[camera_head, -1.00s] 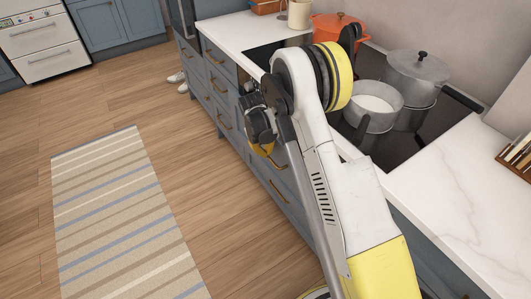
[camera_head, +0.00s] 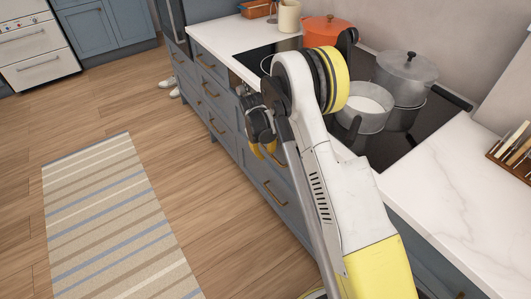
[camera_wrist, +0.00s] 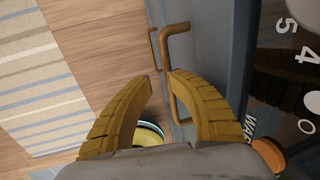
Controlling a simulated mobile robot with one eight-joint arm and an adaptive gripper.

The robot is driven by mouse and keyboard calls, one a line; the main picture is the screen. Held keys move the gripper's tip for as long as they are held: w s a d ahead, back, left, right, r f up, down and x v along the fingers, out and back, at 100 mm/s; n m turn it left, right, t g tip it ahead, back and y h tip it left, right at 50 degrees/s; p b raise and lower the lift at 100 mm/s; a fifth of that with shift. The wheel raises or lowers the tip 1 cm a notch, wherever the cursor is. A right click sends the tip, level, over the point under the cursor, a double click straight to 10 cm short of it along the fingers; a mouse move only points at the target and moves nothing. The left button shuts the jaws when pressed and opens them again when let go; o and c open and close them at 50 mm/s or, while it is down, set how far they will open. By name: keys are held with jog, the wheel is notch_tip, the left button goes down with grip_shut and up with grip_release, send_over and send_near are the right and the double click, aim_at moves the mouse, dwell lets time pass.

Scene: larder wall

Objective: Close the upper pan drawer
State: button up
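The upper pan drawer is in the blue cabinet run below the cooktop, mostly hidden behind my arm in the head view. In the wrist view its blue-grey front (camera_wrist: 208,60) stands beside my fingers, with a brass bar handle (camera_wrist: 166,55). My gripper (camera_wrist: 162,76) has two curved yellow fingers, their tips apart with nothing held between them. The tips are close to the handle, and the right finger overlaps it in the picture; contact cannot be told. My gripper (camera_head: 263,150) also shows in the head view, close to the drawer fronts. How far the drawer stands out is unclear.
A lower drawer's handle (camera_head: 274,194) is below. The cooktop (camera_head: 400,145) holds a grey pan (camera_head: 366,121), a lidded pot (camera_head: 404,72) and an orange pot (camera_head: 325,28). A striped rug (camera_head: 115,220) lies on the open wooden floor to the left.

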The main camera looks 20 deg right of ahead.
notch_tip(320, 180, up, 12)
jog(key=a+p, duration=0.2)
jog(key=p, duration=0.4)
jog(key=shift+s+a, duration=0.15)
jog(key=shift+s, duration=0.25)
dwell(0.3)
jog(key=shift+r, duration=0.1)
dwell(0.4)
notch_tip(320, 180, up, 12)
jog(key=a, duration=0.2)
jog(key=shift+s, duration=0.35)
jog(key=shift+a, duration=0.1)
